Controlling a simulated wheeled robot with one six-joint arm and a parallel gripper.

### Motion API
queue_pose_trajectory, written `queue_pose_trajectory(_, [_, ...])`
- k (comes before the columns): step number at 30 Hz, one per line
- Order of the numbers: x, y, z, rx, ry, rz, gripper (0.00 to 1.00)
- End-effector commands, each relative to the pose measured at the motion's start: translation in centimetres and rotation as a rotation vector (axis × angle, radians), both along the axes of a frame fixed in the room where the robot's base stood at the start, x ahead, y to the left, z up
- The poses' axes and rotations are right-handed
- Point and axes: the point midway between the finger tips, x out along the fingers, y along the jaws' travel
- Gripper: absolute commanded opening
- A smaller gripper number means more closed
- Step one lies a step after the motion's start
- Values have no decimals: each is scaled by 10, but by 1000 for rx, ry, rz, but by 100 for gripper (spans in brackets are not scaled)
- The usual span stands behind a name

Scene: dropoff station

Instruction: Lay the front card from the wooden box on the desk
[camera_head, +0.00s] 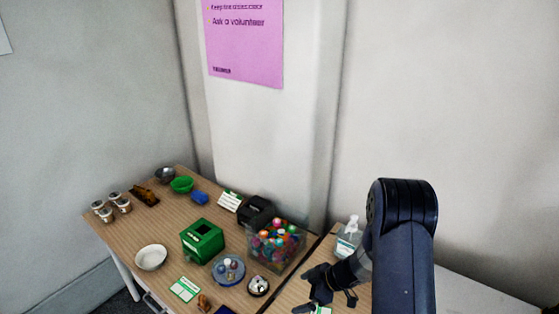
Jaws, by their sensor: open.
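My gripper (328,298) is at the lower right, low over the right-hand desk (290,292), with its dark fingers apart. A white and green card (322,310) shows in part just below it at the picture's bottom edge. I cannot tell whether the card touches the fingers or stands in something. No wooden box can be made out clearly; it may be hidden by my gripper or lie below the frame. Another green and white card (185,289) lies on the left-hand desk (125,232).
A clear bin of colourful balls (277,243) and a hand-sanitiser bottle (348,238) stand close to my gripper. A green box (203,241), a white bowl (151,257), a blue plate (228,270) and a black device (256,211) crowd the left desk. Walls close off the back.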

Motion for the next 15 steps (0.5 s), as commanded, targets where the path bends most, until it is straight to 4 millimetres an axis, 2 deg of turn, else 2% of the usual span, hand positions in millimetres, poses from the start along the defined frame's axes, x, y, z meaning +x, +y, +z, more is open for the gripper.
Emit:
queue_pose_trajectory(1, [0, -2, -11, 0, -1, -1, 100])
queue_pose_trajectory(10, [-2, -10, -39, 0, -1, -1, 100])
queue_pose_trajectory(15, [-7, -28, -54, 1, -2, -3, 100])
